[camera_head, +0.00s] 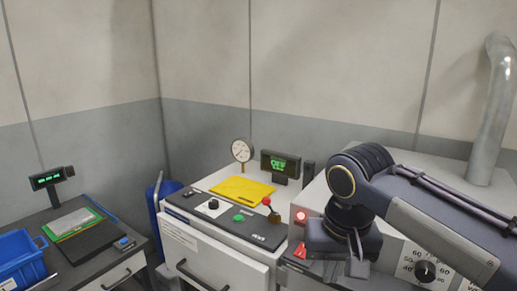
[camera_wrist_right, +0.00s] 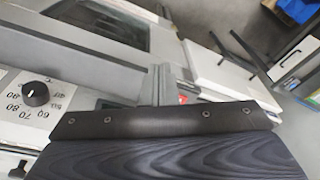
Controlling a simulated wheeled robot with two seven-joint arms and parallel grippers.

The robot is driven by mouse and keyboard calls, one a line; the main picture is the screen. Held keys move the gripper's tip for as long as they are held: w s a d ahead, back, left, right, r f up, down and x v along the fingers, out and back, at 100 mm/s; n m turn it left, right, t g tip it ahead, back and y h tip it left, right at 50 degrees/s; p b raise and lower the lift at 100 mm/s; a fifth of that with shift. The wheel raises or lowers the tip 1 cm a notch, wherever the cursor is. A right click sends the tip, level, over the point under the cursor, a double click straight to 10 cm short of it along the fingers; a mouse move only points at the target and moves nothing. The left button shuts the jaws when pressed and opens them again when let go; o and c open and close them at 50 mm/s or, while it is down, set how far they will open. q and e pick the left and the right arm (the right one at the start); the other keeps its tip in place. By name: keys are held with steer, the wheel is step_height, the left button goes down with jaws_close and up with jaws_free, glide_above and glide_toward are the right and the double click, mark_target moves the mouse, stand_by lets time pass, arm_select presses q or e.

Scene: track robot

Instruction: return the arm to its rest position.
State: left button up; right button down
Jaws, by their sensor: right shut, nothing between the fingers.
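My right arm comes in from the right edge of the head view and bends down at a dark joint. My right gripper (camera_head: 357,266) points downward in front of the grey machine on the right. In the right wrist view its grey fingers (camera_wrist_right: 160,84) are together, with nothing between them. The wrist housing hides part of the machine front behind it. My left arm and gripper are not in view.
A dial knob (camera_head: 426,271) is on the machine front by my right arm. To the left, a cabinet with a black control panel (camera_head: 226,219) carries a red-knobbed lever (camera_head: 267,201) and green button.

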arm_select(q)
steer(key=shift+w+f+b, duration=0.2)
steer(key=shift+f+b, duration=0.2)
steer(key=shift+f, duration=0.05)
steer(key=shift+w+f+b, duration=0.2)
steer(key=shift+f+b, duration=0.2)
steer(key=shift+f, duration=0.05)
arm_select(e)
steer(key=s+d+f+t+y, duration=0.1)
steer(key=s+d+f+t, duration=0.1)
steer(key=s+d+f, duration=0.2)
steer(key=s+d+f+m+t+y, duration=0.1)
steer(key=s+d+f, duration=0.3)
steer(key=s+f, duration=0.6)
step_height(320, 180, down, 3)
steer(key=shift+s+r+t+y, duration=0.2)
steer(key=shift+t+y, duration=0.2)
steer(key=shift+y, duration=0.4)
